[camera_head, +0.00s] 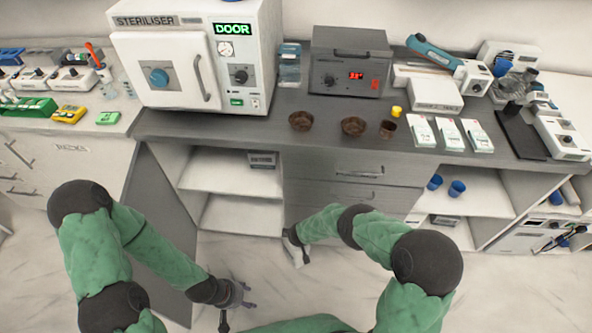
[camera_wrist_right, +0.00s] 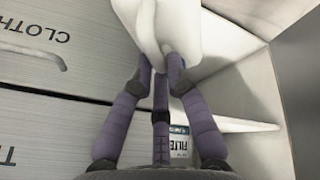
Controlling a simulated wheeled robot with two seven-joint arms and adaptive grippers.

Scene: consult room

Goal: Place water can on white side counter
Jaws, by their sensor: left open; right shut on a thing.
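A white can-like object (camera_wrist_right: 190,28), likely the water can, is between the purple fingers of my right gripper (camera_wrist_right: 158,70) in the right wrist view. The gripper is shut on it. In the head view my right gripper (camera_head: 291,238) is low in front of the dark counter's drawers, and only a small pale part of the can (camera_head: 297,256) shows below it. My left gripper (camera_head: 236,303) is open and empty over the floor. The white side counter (camera_head: 86,124) is at the left, with a pale top and drawers below.
The steriliser (camera_head: 160,72) stands on the dark counter (camera_head: 235,124), beside several brown bowls and a grey heater box (camera_head: 349,62). Racks and small yellow and green devices crowd the white counter. Open shelves (camera_head: 228,170) are under the dark counter.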

